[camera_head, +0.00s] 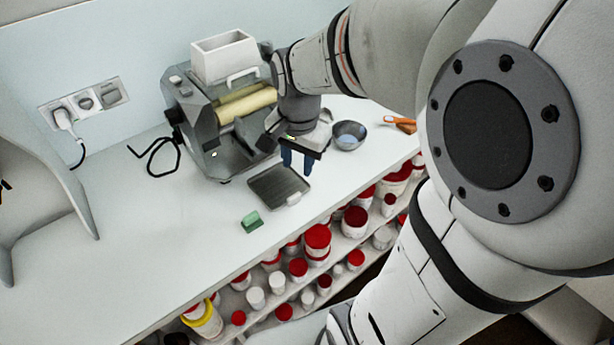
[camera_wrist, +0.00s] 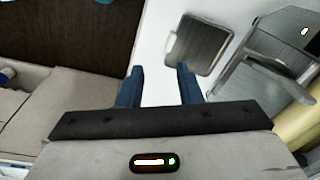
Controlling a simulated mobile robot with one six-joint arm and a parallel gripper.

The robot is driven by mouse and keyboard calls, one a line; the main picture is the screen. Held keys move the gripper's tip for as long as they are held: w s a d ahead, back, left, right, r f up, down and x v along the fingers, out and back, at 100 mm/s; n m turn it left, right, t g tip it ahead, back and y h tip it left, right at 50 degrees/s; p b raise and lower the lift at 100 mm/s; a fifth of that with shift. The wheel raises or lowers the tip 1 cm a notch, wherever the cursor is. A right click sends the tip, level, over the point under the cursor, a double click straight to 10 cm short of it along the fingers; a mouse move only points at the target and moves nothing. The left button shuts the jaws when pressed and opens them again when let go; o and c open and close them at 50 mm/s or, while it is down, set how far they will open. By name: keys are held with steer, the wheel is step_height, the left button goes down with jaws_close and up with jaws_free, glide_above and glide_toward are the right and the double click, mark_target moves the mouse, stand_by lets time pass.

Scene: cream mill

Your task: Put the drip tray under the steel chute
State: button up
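The drip tray (camera_head: 278,188) is a flat, dark grey ribbed tray with a light handle on its side toward the counter's front edge. It lies on the white counter in front of the mill (camera_head: 207,138), and also shows at the top of the wrist view (camera_wrist: 198,47). The steel chute (camera_wrist: 262,77) slopes out from the mill; in the head view it is partly hidden behind my gripper. The tray lies apart from it. My gripper (camera_head: 297,161) points down above the counter near the tray's handle end. Its blue fingers are spread with nothing between them.
A green block (camera_head: 251,221) lies near the front edge, left of the tray. A metal bowl (camera_head: 349,136) and an orange-handled tool (camera_head: 402,122) lie to the right. Red-lidded jars (camera_head: 317,240) fill the shelf below. The counter's left part is clear, except for a black cable.

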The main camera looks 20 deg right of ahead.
steer(key=s+r+n+t, duration=0.2)
steer(key=s+n, duration=0.7)
steer(key=shift+s+a+r+n, duration=0.2)
steer(key=shift+s+r+n, duration=0.1)
steer(key=shift+s+r, duration=0.1)
steer(key=shift+w, duration=0.1)
stand_by(0.5)
